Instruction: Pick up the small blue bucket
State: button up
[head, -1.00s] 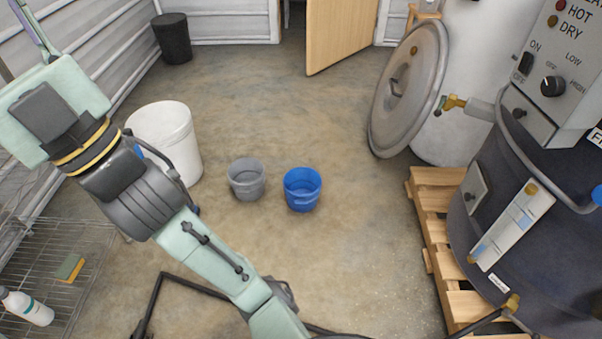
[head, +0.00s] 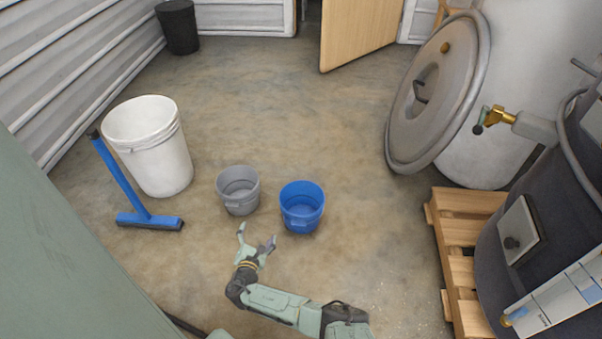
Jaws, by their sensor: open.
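The small blue bucket (head: 302,208) stands upright on the floor near the middle of the head view, its open top facing up. It looks empty. My gripper (head: 256,240) is in front of the buckets, a little left of the blue one in the picture. Its two fingers are spread apart with nothing between them. It appears apart from the blue bucket; its exact height above the floor is hard to tell.
A grey bucket (head: 238,190) stands close to the left of the blue one. A white bucket (head: 158,155) and blue squeegee or broom (head: 135,192) are further left. A wooden pallet (head: 458,231) and leaning lid (head: 437,95) are at right. Floor behind the buckets is clear.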

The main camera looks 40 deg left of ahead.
aim_at(298, 225)
jog(key=w+d+f+n+t+b, duration=0.1)
jog(key=w+d+f+n, duration=0.15)
jog(key=d, duration=0.35)
jog(key=w+d+f+n+t+b, duration=0.1)
jog(key=w+d+f+n+t, duration=0.1)
jog(key=d+f+n, duration=0.3)
jog(key=shift+m+y, duration=0.4)
jog(key=shift+m, duration=0.15)
jog(key=b+x, duration=0.1)
jog(key=x, duration=0.2)
jog(key=b+x, duration=0.2)
jog(key=x, duration=0.2)
jog(key=d+b+x, duration=0.1)
jog(key=x, duration=0.2)
jog(key=shift+w+a+r, duration=0.2)
jog(key=shift+w+r, duration=0.2)
jog(key=shift+w, duration=0.1)
jog(key=c, duration=1.6)
